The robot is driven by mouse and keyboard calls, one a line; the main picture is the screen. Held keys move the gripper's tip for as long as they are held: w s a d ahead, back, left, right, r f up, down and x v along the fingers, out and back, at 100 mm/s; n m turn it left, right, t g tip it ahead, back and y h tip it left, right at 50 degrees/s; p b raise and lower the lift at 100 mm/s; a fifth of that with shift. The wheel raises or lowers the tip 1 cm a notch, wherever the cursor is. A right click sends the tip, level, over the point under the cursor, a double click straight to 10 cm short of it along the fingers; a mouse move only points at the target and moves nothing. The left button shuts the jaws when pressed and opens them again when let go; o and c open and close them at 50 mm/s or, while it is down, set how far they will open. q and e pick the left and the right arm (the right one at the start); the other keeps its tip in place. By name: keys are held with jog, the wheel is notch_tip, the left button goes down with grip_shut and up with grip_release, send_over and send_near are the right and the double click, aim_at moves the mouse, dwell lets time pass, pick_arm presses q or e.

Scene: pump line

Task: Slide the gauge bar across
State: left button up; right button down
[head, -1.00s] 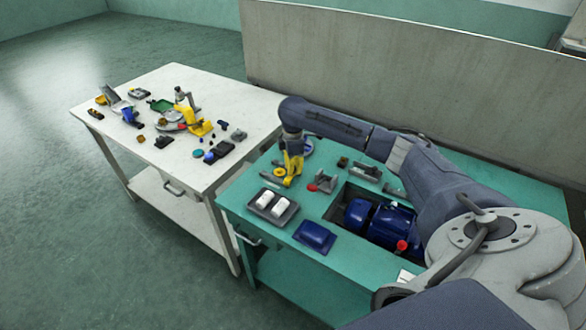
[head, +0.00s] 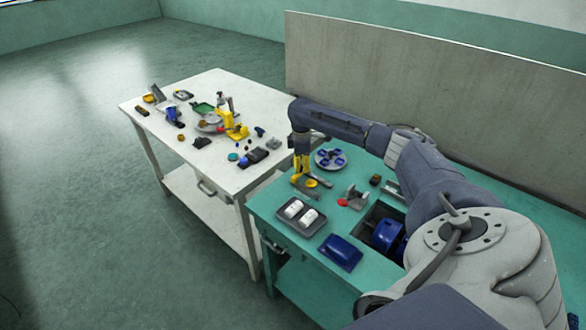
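My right gripper (head: 302,172) has yellow fingers and points down over the far left part of the green bench (head: 262,208). It is small here, and I cannot tell whether its fingers are open or shut. I cannot pick out the gauge bar with certainty. Small grey and yellow parts lie right at the fingertips, partly hidden by them, and contact is unclear. My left gripper is not in view.
A grey tray with white pieces (head: 301,215) and a blue cover (head: 340,252) lie nearer. A disc with blue parts (head: 331,157) is right of the gripper. A blue pump (head: 387,235) sits in a recess. A cluttered white table (head: 262,98) stands left.

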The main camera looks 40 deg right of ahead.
jog(key=shift+w+r, duration=0.2)
jog(key=c, duration=1.7)
grip_release()
jog(key=shift+w+f, duration=0.1)
jog(key=shift+c, duration=0.2)
jog(key=o, duration=0.5)
jog(key=shift+a, duration=0.1)
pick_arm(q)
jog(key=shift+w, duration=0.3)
pick_arm(e)
notch_tip(320, 180, up, 12)
